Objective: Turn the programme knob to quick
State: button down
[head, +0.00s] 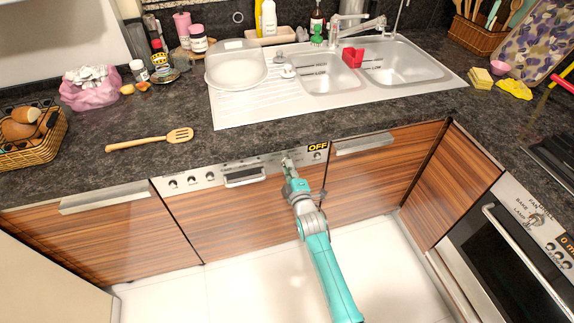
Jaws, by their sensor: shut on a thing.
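The dishwasher's control panel (262,165) runs under the counter edge, with a handle (245,178) in its middle. A black label (318,147) at its right end reads OFF in yellow. My gripper (287,163) reaches up to the right part of the panel, just left of this label, and is shut on the programme knob. The fingers cover the knob, so its pointer and marks cannot be read. Several small round controls (192,180) sit at the panel's left end.
The dark counter (255,142) overhangs the panel close above my gripper. A wooden slotted spatula (150,140) lies on it. Wood-grain cabinet doors (375,170) flank the dishwasher. An oven (505,250) stands at the right. The pale floor (250,285) is clear.

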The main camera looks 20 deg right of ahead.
jog(key=m, duration=0.4)
jog(key=shift+m, duration=0.3)
jog(key=m, duration=0.4)
jog(key=shift+m, duration=0.3)
jog(key=m, duration=0.4)
jog(key=shift+m, duration=0.3)
jog(key=shift+f, duration=0.1)
